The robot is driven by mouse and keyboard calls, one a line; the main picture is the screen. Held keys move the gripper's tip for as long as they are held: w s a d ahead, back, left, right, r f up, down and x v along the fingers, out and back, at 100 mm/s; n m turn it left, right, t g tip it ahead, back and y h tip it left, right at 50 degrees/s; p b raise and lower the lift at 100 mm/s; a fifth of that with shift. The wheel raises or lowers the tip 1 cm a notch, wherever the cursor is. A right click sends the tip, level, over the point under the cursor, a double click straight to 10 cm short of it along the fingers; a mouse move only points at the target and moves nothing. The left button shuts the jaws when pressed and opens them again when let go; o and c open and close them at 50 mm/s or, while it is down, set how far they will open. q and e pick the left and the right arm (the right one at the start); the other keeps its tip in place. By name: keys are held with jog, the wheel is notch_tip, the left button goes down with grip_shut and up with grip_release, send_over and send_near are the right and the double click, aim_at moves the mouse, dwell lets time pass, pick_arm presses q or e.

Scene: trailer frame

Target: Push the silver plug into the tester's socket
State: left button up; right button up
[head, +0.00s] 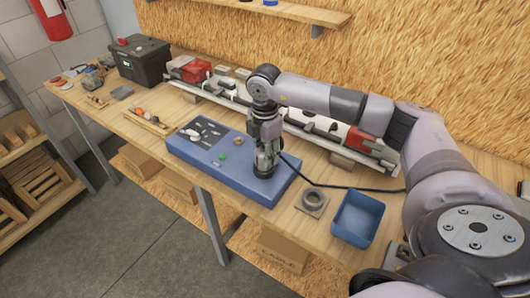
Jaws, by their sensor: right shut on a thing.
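The tester (225,178) is a blue box on the wooden bench, with a dark panel at its left and a green button on top. My right gripper (264,168) points straight down over the right part of the tester and is shut. The silver plug is between its fingers, mostly hidden by them. A black cable (345,187) runs from the gripper to the right. The socket is hidden under the gripper, so I cannot tell how far the plug is in it. My left gripper is not in view.
A black battery box (140,60) and a tray of small parts (147,121) are at the left.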

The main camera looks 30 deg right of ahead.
jog(key=shift+f, duration=0.1)
jog(key=o, duration=0.8)
jog(key=shift+o, duration=0.3)
jog(key=o, duration=0.4)
jog(key=shift+c, duration=0.2)
jog(key=shift+r+p, duration=2.4)
jog(key=shift+r, duration=1.2)
jog(key=shift+f, duration=0.1)
